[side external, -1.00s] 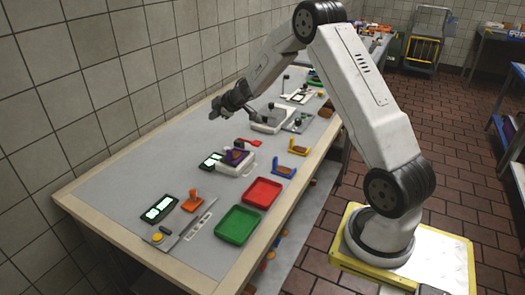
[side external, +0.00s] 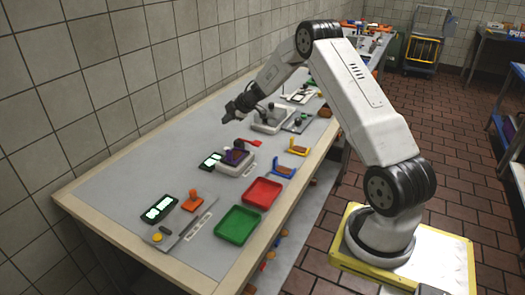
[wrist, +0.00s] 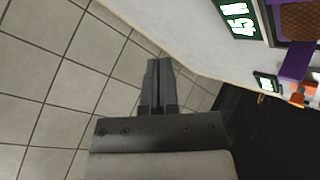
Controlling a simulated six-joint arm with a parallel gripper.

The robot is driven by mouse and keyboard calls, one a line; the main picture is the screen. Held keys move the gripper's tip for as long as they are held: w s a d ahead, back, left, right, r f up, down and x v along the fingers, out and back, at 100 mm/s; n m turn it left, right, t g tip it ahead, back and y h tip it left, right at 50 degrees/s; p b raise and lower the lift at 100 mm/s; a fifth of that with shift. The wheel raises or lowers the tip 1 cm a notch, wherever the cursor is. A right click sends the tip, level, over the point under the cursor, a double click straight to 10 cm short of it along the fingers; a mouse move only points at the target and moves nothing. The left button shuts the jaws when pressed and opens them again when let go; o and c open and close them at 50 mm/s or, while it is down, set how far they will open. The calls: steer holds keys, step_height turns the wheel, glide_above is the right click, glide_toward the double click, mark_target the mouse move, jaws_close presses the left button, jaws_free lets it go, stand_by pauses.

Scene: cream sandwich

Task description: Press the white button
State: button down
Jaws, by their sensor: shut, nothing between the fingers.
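My gripper (side external: 227,118) is shut and empty, held above the far half of the long grey table in the side view. Its closed dark fingers also show in the middle of the wrist view (wrist: 158,65), against the tiled wall. I cannot make out a white button in either view. A white device with a purple top (side external: 236,162) stands on the table nearer the camera than my gripper. Another white device (side external: 271,120) stands just right of my gripper. A small yellow button (side external: 157,237) is at the near left. My gripper appears apart from all of them.
A green tray (side external: 238,225) and a red tray (side external: 262,192) lie on the near right of the table. Lit displays (side external: 160,208) and an orange-handled tool (side external: 194,201) are near the left. The tiled wall (side external: 75,75) runs along the table. Bare tabletop lies beside the wall.

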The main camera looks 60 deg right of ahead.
mark_target(227, 148)
steer(key=shift+f, duration=0.1)
steer(key=shift+f, duration=4.3)
steer(key=shift+f, duration=0.4)
steer(key=shift+s+f, duration=0.3)
steer(key=shift+f, duration=0.6)
stand_by(0.3)
steer(key=shift+d+r, duration=0.1)
steer(key=shift+r, duration=0.15)
stand_by(0.3)
steer(key=shift+s+r, duration=0.1)
steer(key=shift+r, duration=0.2)
steer(key=shift+d+r, duration=0.1)
steer(key=shift+r, duration=0.05)
steer(key=shift+r, duration=0.7)
steer(key=shift+w+r, duration=0.2)
steer(key=shift+r, duration=1.75)
